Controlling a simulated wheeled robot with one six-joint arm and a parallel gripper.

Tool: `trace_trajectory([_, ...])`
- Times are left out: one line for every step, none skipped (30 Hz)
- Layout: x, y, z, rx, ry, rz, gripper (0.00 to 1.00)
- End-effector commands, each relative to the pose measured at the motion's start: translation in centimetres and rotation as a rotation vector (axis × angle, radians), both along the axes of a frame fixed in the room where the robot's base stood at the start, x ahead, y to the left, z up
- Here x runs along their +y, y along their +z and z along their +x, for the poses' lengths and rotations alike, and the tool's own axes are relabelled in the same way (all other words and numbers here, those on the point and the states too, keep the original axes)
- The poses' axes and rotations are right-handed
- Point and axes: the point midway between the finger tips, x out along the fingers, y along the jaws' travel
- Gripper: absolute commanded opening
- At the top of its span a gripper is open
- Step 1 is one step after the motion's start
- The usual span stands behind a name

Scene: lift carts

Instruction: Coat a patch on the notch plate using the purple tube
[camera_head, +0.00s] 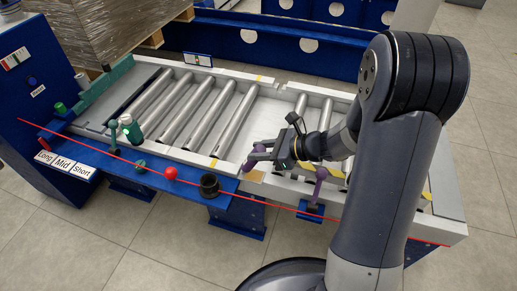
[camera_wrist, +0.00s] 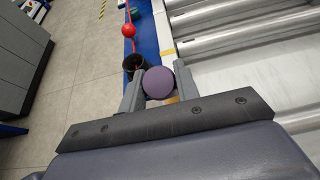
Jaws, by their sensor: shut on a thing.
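My gripper (camera_head: 262,155) is over the front edge of the roller deck, shut on the purple tube (camera_wrist: 158,83). In the wrist view the tube's round purple end sits between the two fingers; the rest of it is hidden. In the head view it shows only as a small purple shape at the fingertips. A small tan plate (camera_head: 253,176) lies on the front rail just below the gripper. I cannot tell for sure whether it is the notch plate, and no coated patch can be made out.
A black cup (camera_head: 209,187) and a red ball (camera_head: 171,173) stand on the blue front ledge. A green bottle (camera_head: 134,133) stands farther left on the deck edge. A purple lever (camera_head: 319,182) rises right of the gripper. Steel rollers (camera_head: 235,117) fill the deck behind.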

Motion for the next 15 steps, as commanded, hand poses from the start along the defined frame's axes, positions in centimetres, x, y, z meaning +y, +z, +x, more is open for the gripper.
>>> trace_trajectory([0.0, -0.1, 0.0, 0.001, -0.001, -0.005, 0.0])
trace_trajectory([0.0, -0.1, 0.0, 0.001, -0.001, -0.005, 0.0])
trace_trajectory([0.2, -0.1, 0.1, 0.001, -0.001, -0.005, 0.0])
trace_trajectory([0.3, -0.1, 0.1, 0.001, -0.001, -0.005, 0.0])
trace_trajectory([0.5, -0.1, 0.2, 0.001, 0.0, -0.005, 0.0])
trace_trajectory([0.7, 0.0, 0.3, 0.001, 0.0, -0.005, 0.0])
trace_trajectory([0.9, 0.0, 0.4, 0.001, 0.0, -0.004, 0.0])
trace_trajectory([1.1, 0.1, 0.4, 0.001, 0.0, -0.004, 0.0])
trace_trajectory([1.3, 0.1, 0.5, 0.0, 0.0, -0.003, 0.0])
trace_trajectory([1.4, 0.1, 0.5, 0.0, 0.0, -0.003, 0.0])
trace_trajectory([1.5, 0.1, 0.6, 0.0, 0.0, -0.002, 0.0])
trace_trajectory([1.6, 0.1, 0.6, 0.0, 0.0, -0.002, 0.0])
trace_trajectory([1.7, 0.1, 0.6, 0.0, 0.0, -0.002, 0.0])
trace_trajectory([1.8, 0.2, 0.6, 0.0, 0.0, -0.002, 0.0])
trace_trajectory([1.9, 0.2, 0.7, 0.0, 0.001, -0.002, 0.0])
